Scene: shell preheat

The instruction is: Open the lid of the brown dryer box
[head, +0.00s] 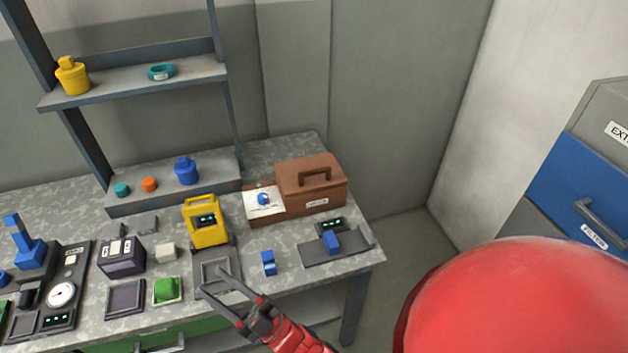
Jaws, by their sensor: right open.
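The brown dryer box (330,196) stands at the back right of the grey workbench, with a small white label on its front. Its lid (318,166) has a brown handle (315,175) on top and looks shut. On the left part of the box is a white panel (262,207) with a small blue piece (264,198). My right gripper (211,280) is open and empty over the bench's front part, in front of and left of the box, well apart from it. My left gripper is not in view.
A yellow device (206,224) stands left of the box. A blue clip (268,263) and a dark tray with a blue block (332,242) lie in front of it. A shelf rack (150,76) rises at the back left. Blue drawers (585,185) stand at the right.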

